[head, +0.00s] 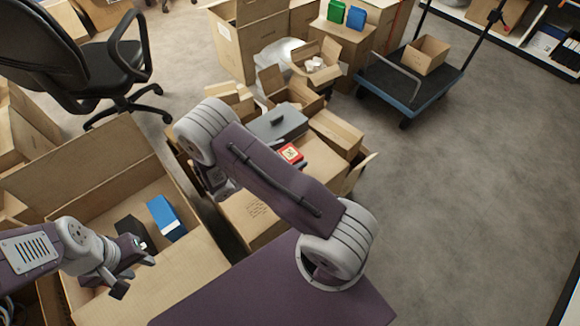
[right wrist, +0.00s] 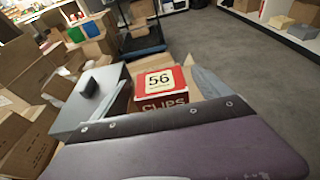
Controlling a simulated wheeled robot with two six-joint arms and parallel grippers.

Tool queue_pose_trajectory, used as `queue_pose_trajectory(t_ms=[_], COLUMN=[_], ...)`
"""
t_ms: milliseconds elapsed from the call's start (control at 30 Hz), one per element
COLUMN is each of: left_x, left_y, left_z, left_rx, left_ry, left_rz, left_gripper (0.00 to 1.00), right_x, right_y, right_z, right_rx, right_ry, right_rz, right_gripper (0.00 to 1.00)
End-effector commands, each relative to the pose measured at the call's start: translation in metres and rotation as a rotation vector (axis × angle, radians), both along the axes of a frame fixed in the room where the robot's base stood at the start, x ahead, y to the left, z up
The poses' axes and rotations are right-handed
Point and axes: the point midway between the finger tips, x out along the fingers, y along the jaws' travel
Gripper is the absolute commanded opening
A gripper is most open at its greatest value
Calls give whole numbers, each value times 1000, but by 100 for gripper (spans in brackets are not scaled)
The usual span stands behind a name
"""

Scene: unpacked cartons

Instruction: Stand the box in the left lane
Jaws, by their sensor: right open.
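A small red box (head: 290,153) with a pale label lies on a carton beside a grey case, right of my right arm. A blue box (head: 166,217) and a black box (head: 131,230) are inside the large open carton (head: 95,168) at left. My left gripper (head: 133,276) is open and empty over this carton's near side. My right gripper (head: 217,184) is open, partly hidden by its arm, between the large carton and the case. I cannot make out lane markings.
The grey case (head: 277,124) has a black handle. Open cartons (head: 340,130) crowd around it. A blue trolley (head: 409,84) carries a small carton (head: 427,54). An office chair (head: 75,65) stands at upper left. The grey floor at right is clear.

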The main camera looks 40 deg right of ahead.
Motion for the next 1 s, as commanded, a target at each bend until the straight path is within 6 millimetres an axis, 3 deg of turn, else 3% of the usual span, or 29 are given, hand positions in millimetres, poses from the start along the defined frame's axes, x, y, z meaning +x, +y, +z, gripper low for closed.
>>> queue_pose_trajectory(t_ms=[267,367,600,867,1000], left_x=[0,0,0,0,0], left_y=[0,0,0,0,0], left_z=[-2,-2,-2,-1,6], left_rx=[0,0,0,0,0], left_ry=[0,0,0,0,0], left_rz=[0,0,0,0,0], left_gripper=[36,36,36,36,36], right_x=[1,1,0,0,1], right_y=[-7,-7,-7,-7,-7], right_z=[-2,-2,-2,-1,11], right_rx=[1,1,1,1,0], right_ry=[0,0,0,0,-1], right_rz=[1,1,1,0,0], right_gripper=[87,65,0,0,0])
